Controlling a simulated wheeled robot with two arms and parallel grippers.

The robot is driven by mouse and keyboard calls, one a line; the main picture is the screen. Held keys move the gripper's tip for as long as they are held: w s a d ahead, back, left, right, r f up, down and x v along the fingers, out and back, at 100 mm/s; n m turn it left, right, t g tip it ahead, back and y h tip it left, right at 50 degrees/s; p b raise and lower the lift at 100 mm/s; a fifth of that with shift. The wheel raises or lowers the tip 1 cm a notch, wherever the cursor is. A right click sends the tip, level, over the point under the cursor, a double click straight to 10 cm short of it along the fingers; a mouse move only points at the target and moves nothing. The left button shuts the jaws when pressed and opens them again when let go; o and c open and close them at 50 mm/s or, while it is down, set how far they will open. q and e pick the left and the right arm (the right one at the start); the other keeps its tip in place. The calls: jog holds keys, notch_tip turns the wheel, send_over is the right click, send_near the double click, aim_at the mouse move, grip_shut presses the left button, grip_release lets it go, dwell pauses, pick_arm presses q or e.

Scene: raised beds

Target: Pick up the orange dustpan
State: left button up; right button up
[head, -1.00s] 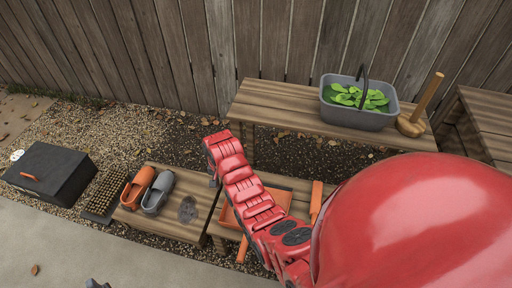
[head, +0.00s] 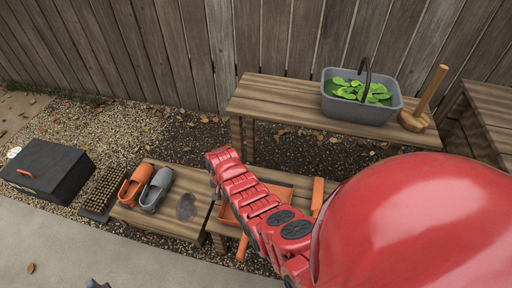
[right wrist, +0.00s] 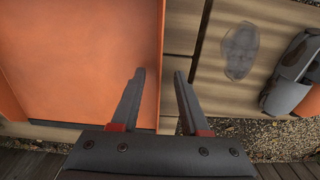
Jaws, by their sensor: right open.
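The orange dustpan (head: 228,214) lies on the low wooden bench at the middle, partly hidden behind my right arm. An orange handle (head: 242,248) sticks out at its front. In the right wrist view its broad orange pan (right wrist: 80,60) fills the left side. My right gripper (right wrist: 159,74) is open and empty, its fingertips over the pan's right edge, one on each side of it in the picture. I cannot tell how far above it they are. In the head view my arm hides most of that gripper. Of my left gripper, only a dark bit (head: 94,284) shows at the bottom edge.
Orange shoe (head: 132,188) and grey shoe (head: 156,190) stand on the low bench (head: 150,222), left of a grey stain. Another orange piece (head: 318,194) stands right of my arm. Behind is a higher bench (head: 262,92) with a grey basin (head: 360,108). A black box (head: 45,172) is far left.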

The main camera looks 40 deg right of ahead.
grip_shut()
dwell(1.4)
